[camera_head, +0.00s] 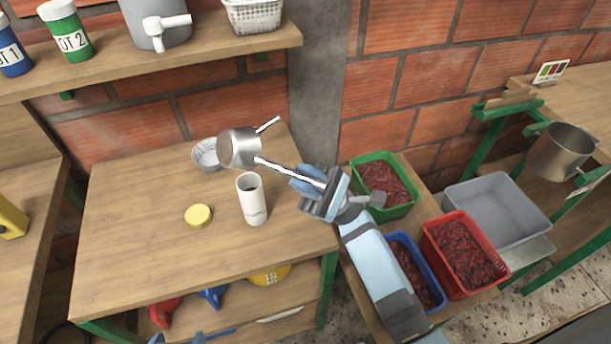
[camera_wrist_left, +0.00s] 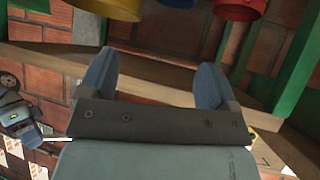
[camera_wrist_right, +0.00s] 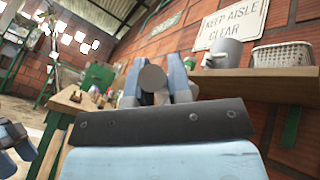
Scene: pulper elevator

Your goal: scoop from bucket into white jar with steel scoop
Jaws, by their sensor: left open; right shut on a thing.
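My right gripper (camera_head: 314,186) is shut on the handle of the steel scoop (camera_head: 238,149). The scoop's cup is in the air, up and left of the white jar (camera_head: 253,203) in the picture; its contents cannot be seen. The handle's round end (camera_wrist_right: 153,79) shows between the fingers in the right wrist view. The jar stands upright and uncapped on the wooden table. A yellow lid (camera_head: 198,216) lies left of it. My left gripper (camera_wrist_left: 155,85) is open and empty; only its fingertips (camera_head: 188,338) show at the head view's bottom edge. Which vessel is the bucket is unclear.
A metal bowl (camera_head: 205,154) stands behind the scoop. A grey spigot vessel (camera_head: 157,28) is on the shelf. Crates of red fruit, green (camera_head: 374,160), red (camera_head: 427,232) and blue (camera_head: 397,238), stand right. A steel pot (camera_head: 563,152) is far right. The table's left half is clear.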

